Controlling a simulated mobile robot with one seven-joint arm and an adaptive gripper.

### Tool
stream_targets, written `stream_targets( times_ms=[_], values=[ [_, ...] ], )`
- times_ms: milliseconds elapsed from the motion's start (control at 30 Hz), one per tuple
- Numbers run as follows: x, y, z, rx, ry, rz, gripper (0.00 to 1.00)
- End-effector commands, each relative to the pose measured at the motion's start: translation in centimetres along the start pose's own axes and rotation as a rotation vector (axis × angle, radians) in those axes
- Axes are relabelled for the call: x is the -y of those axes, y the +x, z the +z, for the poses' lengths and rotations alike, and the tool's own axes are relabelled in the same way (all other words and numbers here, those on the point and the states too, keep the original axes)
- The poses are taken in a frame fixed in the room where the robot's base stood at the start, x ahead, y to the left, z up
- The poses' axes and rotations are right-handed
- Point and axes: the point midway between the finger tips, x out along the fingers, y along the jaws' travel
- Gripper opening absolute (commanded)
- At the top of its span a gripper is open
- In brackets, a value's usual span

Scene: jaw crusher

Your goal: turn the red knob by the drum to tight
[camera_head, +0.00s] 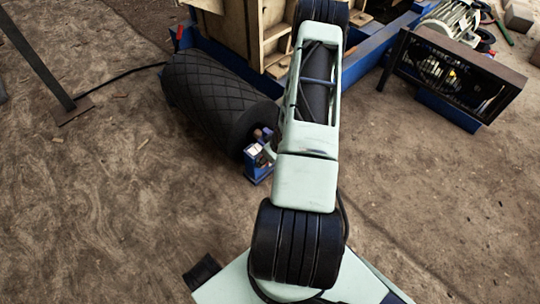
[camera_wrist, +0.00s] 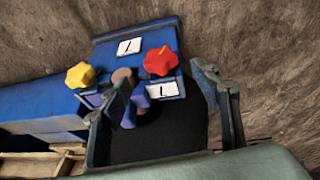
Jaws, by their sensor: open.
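The red knob (camera_wrist: 160,61) is a lobed, star-shaped handle on a blue bracket (camera_wrist: 158,35) by the end of the black drum (camera_wrist: 165,138). My gripper (camera_wrist: 164,82) is open, with one finger on each side of the wrist view. The red knob lies just beyond the gap between the fingertips, and nothing is held. In the head view the ridged drum (camera_head: 215,95) lies left of my arm, with a blue bracket (camera_head: 258,168) at its near end. The red knob cannot be made out on that bracket there, and my gripper is not clearly seen.
A yellow knob (camera_wrist: 80,75) sits left of the red one, near a blue beam (camera_wrist: 40,105). White labels with black marks are on the bracket. A dark-framed machine unit (camera_head: 455,75) stands at the right. Bare ground lies on both sides of my arm.

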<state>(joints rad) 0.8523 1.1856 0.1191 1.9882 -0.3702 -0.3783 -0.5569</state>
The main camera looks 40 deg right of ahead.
Motion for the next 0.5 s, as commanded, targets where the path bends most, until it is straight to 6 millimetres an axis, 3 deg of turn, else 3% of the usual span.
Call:
stream_targets(
  times_ms=[200, 500],
  values=[
    [0.0, -1.9, 0.0, 0.000, -0.001, 0.000, 0.57],
    [0.0, -2.2, 0.0, 0.000, -0.001, 0.000, 0.57]
  ],
)
